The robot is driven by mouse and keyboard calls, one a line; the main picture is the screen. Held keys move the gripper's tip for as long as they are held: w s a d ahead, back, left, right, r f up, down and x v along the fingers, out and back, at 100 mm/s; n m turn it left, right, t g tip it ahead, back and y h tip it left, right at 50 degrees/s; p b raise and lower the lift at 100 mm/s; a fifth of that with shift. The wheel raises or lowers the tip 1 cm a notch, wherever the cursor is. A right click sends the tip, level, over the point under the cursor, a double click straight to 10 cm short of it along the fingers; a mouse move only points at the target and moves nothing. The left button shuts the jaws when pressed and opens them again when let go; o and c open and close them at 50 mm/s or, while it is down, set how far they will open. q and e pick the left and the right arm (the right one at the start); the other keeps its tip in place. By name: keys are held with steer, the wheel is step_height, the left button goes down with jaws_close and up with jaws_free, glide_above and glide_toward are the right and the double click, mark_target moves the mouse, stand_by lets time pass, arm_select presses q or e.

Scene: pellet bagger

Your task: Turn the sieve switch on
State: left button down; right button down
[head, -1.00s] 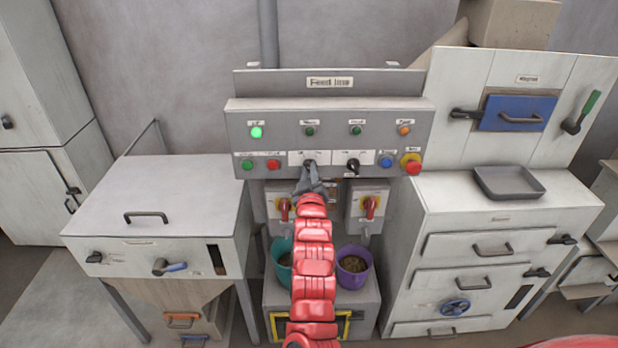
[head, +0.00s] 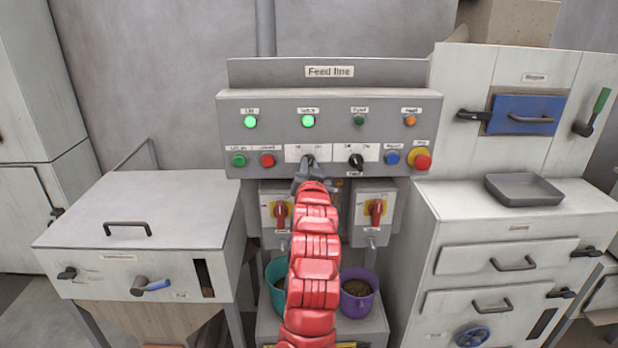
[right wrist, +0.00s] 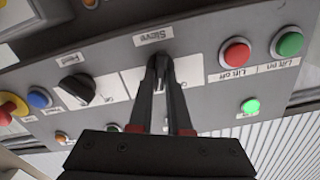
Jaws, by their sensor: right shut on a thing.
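The sieve switch (head: 309,160) is a dark rotary knob in the middle of the grey feed line panel (head: 400,108). It also shows in the right wrist view (right wrist: 158,62), beside its "Sieve" label (right wrist: 153,37). My right gripper (head: 308,172) reaches up to it from below and is shut on it; the fingers also show in the right wrist view (right wrist: 160,78) and cover much of the knob. The sieve lamp (head: 307,121) above the switch is lit green. My left gripper is not in view.
The feed knob (head: 356,160) sits just right of the sieve switch. Red (head: 267,160) and green (head: 239,160) lift buttons are to its left. The lift lamp (head: 250,122) is lit. A red stop button (head: 423,162) is at the panel's right end.

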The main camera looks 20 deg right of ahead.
steer(key=shift+f+m+b, duration=0.1)
steer(key=shift+m+b, duration=0.45)
steer(key=shift+m, duration=0.55)
steer(key=c, duration=0.9)
jaws_free()
steer(key=shift+o, duration=0.2)
